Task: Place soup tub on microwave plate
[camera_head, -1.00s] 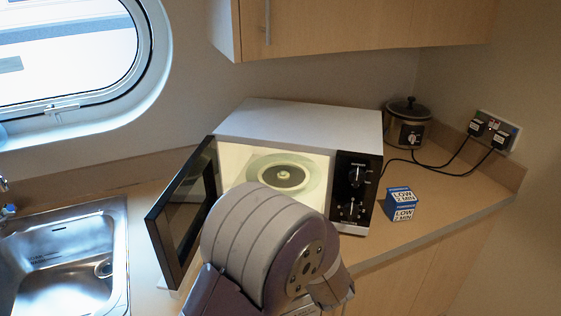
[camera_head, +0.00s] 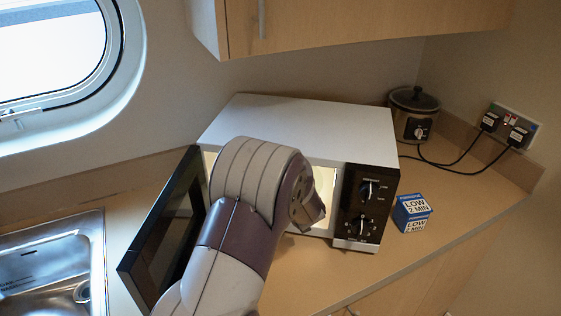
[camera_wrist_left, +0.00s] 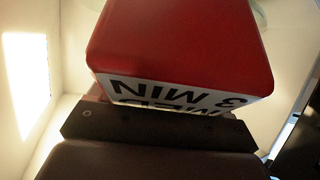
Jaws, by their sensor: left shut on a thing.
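A red soup tub (camera_wrist_left: 180,45) with a white label reading "MED 3 MIN" fills the upper middle of the left wrist view, its lettering upside down. My left gripper (camera_wrist_left: 155,126) is shut on it. In the head view my left arm reaches into the open microwave (camera_head: 300,122); the arm hides the gripper, the tub and the plate. In the left wrist view a pale greenish curved edge, likely the microwave plate (camera_wrist_left: 259,14), shows at the top right, beyond the tub. I cannot tell whether the tub touches the plate. My right gripper is not in view.
The microwave door (camera_head: 165,235) stands open on the left. The control panel (camera_head: 366,207) borders the opening on the right. A blue "LOW 2 MIN" box (camera_head: 412,213) and a slow cooker (camera_head: 414,112) stand to the right. A sink (camera_head: 55,265) is at left.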

